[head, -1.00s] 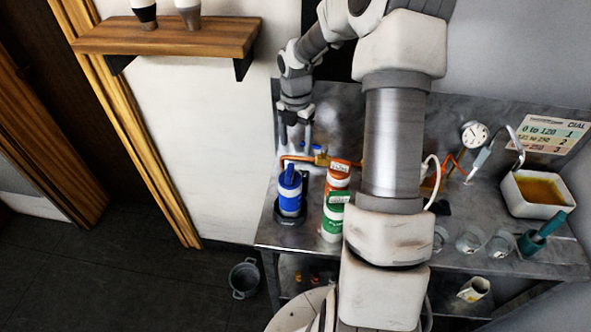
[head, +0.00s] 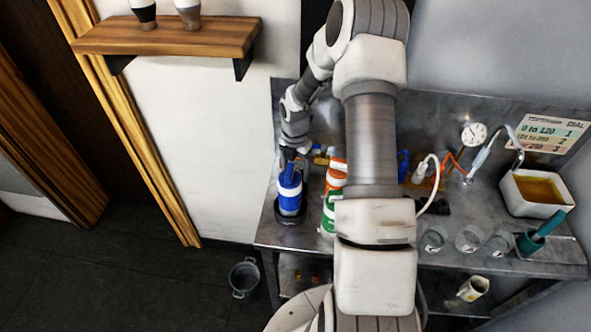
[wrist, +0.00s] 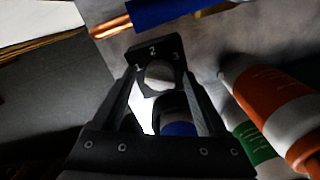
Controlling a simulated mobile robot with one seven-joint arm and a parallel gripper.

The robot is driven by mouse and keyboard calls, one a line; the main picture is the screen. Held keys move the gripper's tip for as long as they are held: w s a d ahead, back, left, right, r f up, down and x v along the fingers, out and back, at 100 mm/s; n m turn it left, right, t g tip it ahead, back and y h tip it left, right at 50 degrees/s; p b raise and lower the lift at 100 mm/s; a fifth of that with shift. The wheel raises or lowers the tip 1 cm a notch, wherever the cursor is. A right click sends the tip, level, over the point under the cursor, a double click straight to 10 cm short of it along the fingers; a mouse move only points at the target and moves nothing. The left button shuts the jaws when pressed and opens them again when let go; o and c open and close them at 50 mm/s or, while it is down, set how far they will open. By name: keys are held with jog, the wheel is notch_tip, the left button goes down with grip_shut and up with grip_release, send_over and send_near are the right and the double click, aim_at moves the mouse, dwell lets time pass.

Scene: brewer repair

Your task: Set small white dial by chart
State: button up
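The small white dial (wrist: 160,75) sits on a black plate marked 1, 2 and 3 in the wrist view; its pointer direction is too dark to tell. My gripper (wrist: 160,82) is open, its two fingers apart with the dial showing between their tips; I cannot tell whether they touch it. The chart (head: 546,132) on the back wall reads "DIAL", with 0 to 120 beside 1. A round gauge (head: 473,134) stands left of it; its reading is too small.
An orange-and-white bottle (wrist: 272,95) and a green-labelled one (wrist: 255,143) stand close on the right. A copper pipe (wrist: 110,27) runs beyond the dial. Glasses (head: 468,238) and a basin (head: 538,207) are farther right.

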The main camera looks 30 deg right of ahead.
grip_shut()
jog(key=shift+m, duration=0.3)
jog(key=m+b, duration=0.2)
jog(key=m, duration=0.2)
jog(key=shift+m, duration=0.4)
jog(key=m+b, duration=0.2)
jog(key=m, duration=0.4)
jog(key=m+b, duration=0.2)
jog(key=m, duration=0.4)
jog(key=shift+m+b, duration=0.3)
jog(key=shift+m, duration=0.1)
jog(key=m+b, duration=0.1)
jog(key=m, duration=0.4)
jog(key=shift+m, duration=0.3)
jog(key=shift+r, duration=0.1)
